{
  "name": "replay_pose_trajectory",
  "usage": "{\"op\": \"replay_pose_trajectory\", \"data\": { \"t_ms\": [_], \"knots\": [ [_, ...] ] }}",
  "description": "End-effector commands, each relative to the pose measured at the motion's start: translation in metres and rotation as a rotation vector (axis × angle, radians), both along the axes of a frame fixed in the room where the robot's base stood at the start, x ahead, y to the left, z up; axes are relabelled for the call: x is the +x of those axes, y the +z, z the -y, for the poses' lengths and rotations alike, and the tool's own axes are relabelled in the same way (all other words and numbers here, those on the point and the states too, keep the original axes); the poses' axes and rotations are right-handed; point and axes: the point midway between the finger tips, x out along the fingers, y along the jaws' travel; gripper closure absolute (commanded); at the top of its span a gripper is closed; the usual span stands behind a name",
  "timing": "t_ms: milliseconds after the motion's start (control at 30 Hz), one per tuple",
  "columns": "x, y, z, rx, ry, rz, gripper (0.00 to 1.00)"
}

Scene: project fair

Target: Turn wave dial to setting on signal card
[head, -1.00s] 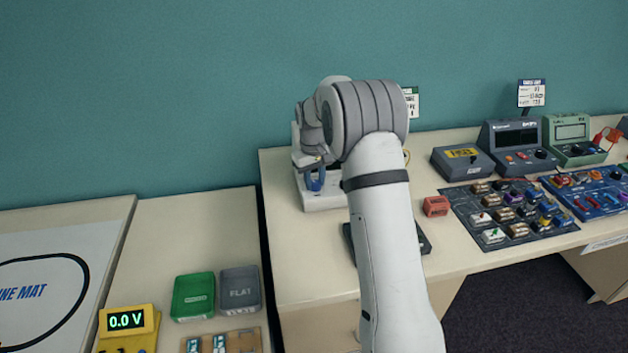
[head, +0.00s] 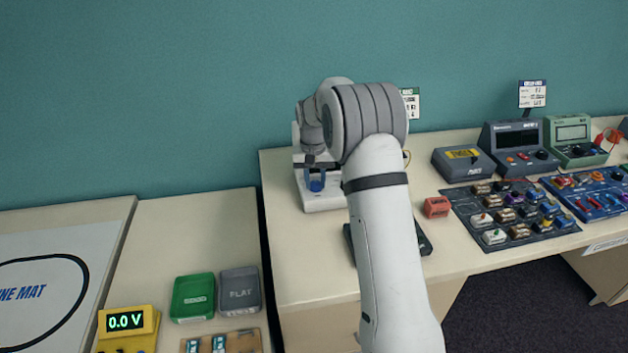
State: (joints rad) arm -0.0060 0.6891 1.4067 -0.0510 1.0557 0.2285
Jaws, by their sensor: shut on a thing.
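My gripper (head: 316,180) is at the white unit (head: 326,203) on the right table, beyond my arm. It points down and is shut on a small blue part low at the unit's front. My arm and wrist hide much of the unit, and I cannot tell whether the blue part is the wave dial. A card with a blue header (head: 532,94) stands behind the dark grey instrument with knobs (head: 512,146). A green-headed card (head: 412,103) is partly hidden behind my arm. The writing on both is too small to read.
A red block (head: 437,207), a dark box with a yellow label (head: 463,164) and a board of small parts (head: 507,214) lie to the right. A yellow meter (head: 127,325) reads 0.0 V on the left table. A dark gap separates the tables.

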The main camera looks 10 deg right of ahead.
Motion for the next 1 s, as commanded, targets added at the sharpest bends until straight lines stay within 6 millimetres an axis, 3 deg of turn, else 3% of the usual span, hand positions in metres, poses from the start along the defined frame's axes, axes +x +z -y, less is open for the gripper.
{"op": "replay_pose_trajectory", "data": {
  "t_ms": [267, 300, 533, 833, 1000],
  "knots": [
    [0.0, 0.0, 0.0, 0.0, 0.0, 0.0, 0.95],
    [0.0, 0.0, 0.0, 0.0, 0.0, 0.0, 0.7],
    [0.0, 0.0, 0.0, 0.0, 0.0, 0.0, 0.51],
    [0.0, 0.003, 0.0, 0.0, 0.001, 0.002, 0.5],
    [0.001, 0.025, -0.001, 0.0, 0.001, 0.005, 0.5]
  ]
}}
